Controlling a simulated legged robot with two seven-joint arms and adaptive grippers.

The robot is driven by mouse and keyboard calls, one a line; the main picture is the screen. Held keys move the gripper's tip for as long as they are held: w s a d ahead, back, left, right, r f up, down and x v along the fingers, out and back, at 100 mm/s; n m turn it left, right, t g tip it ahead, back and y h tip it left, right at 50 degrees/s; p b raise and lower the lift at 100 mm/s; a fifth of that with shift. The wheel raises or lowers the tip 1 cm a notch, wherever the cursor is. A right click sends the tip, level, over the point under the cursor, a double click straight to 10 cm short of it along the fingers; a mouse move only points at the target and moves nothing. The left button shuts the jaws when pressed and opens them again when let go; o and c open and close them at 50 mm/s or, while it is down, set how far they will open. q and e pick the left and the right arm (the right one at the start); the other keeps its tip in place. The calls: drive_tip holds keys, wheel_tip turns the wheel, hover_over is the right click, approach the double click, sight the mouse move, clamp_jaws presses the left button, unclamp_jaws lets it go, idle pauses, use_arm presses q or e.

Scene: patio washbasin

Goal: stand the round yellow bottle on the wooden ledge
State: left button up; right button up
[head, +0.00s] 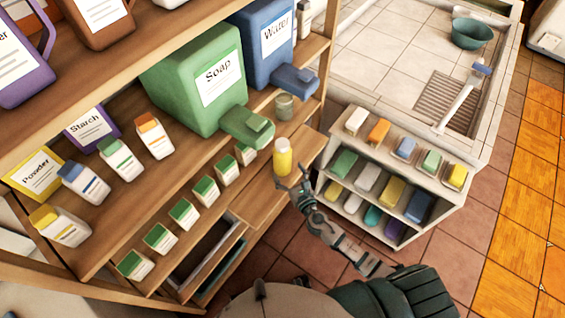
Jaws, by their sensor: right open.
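The round yellow bottle (282,159) has a pale cap and is upright at the right end of the wooden ledge (258,198). It looks to be standing on the wood, though its base is partly covered by my gripper. My right gripper (291,180) reaches up from the lower right. Its fingers are open and spread at the lower part of the bottle, on the near side. I cannot tell whether a finger touches it. My left gripper is not in view.
A green soap dispenser (190,85) and blue water dispenser (262,50) stand on the shelf behind. A small cup (285,106) is below the blue spout. Several green-topped boxes line the shelf at left. A white rack (330,150) of soaps stands at right.

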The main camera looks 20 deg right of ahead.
use_arm(q)
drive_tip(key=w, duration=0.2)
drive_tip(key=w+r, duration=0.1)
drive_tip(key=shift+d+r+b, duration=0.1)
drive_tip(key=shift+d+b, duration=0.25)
drive_tip(key=shift+b, duration=0.05)
use_arm(e)
drive_tip(key=s+d, duration=0.1)
drive_tip(key=s, duration=0.6)
drive_tip(key=shift+d, duration=0.25)
